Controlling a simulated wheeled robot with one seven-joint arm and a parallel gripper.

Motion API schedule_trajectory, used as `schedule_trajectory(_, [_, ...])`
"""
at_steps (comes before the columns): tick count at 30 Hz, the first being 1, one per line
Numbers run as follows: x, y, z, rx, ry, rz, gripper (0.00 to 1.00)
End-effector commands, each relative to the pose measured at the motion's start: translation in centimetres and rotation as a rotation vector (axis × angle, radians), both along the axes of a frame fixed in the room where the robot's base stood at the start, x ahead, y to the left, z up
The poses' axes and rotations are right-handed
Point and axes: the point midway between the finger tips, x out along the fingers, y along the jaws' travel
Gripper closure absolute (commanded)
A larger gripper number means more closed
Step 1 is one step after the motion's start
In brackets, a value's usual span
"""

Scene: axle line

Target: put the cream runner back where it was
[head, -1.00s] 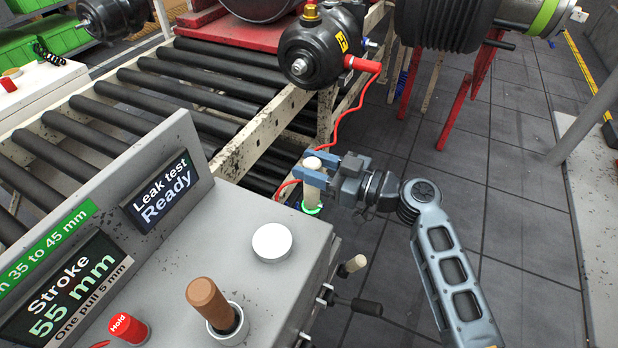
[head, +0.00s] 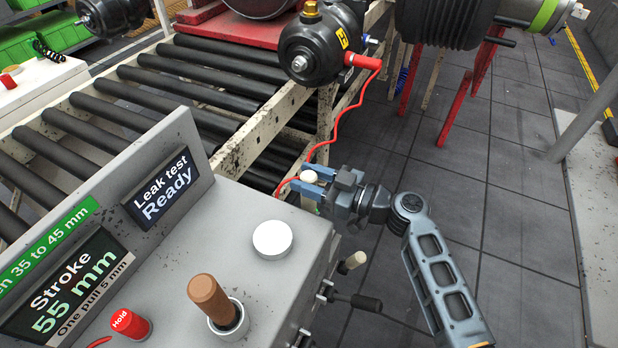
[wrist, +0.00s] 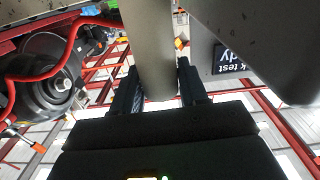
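The cream runner (head: 310,177) is a pale upright cylinder with a rounded top, just past the far right corner of the grey test box. My gripper (head: 312,188) has its blue fingers on both sides of it, just below the top. The wrist view shows the cylinder (wrist: 150,50) between the two dark fingers (wrist: 160,90), with little or no gap on either side. The fingers look shut on it. The runner's lower end is hidden behind the box edge and my gripper in the head view, so I cannot tell what it rests on.
The grey test box (head: 290,215) with a white button (head: 272,239) and brown lever (head: 212,298) is close on the left. A cream-tipped rod (head: 355,261) and a dark handle (head: 367,305) stick out of its side. A red hose (head: 340,125) hangs close behind my gripper.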

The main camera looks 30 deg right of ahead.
Motion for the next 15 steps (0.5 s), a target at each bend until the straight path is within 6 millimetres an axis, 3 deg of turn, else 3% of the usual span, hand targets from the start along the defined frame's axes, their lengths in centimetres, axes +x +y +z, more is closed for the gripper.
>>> schedule_trajectory(7, [-0.01, 0.0, 0.0, 0.0, 0.001, 0.0, 0.33])
schedule_trajectory(15, [-0.01, 0.0, 0.13, 0.0, 0.001, 0.0, 0.33])
